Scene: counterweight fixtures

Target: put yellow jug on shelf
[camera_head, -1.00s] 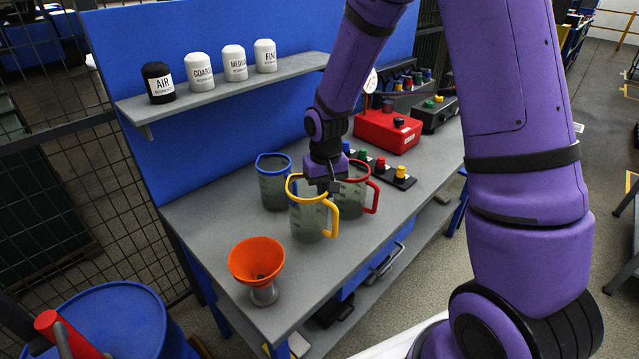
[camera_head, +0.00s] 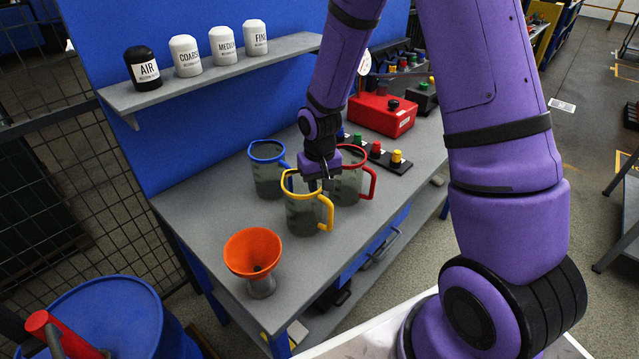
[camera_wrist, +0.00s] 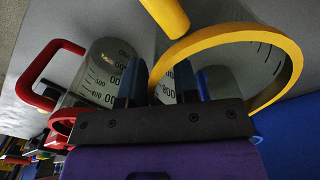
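The yellow jug (camera_head: 303,218), a clear graduated jug with yellow rim and handle, stands upright on the grey bench in the head view. Its yellow rim (camera_wrist: 278,38) shows large in the wrist view. My gripper (camera_head: 322,183) is at the jug's far right rim, pointing down. In the wrist view, my gripper (camera_wrist: 163,85) has its two fingers apart, with the jug's rim and wall between them; the exact contact is unclear. The grey shelf (camera_head: 206,80) is on the blue back panel, with black and white containers along it.
The blue-rimmed jug (camera_head: 268,178) and red-rimmed jug (camera_head: 349,187) stand close behind the yellow jug. An orange funnel (camera_head: 252,250) stands front left. A button strip (camera_head: 390,162) and red box (camera_head: 381,117) lie to the right. The bench's left part (camera_head: 205,210) is clear.

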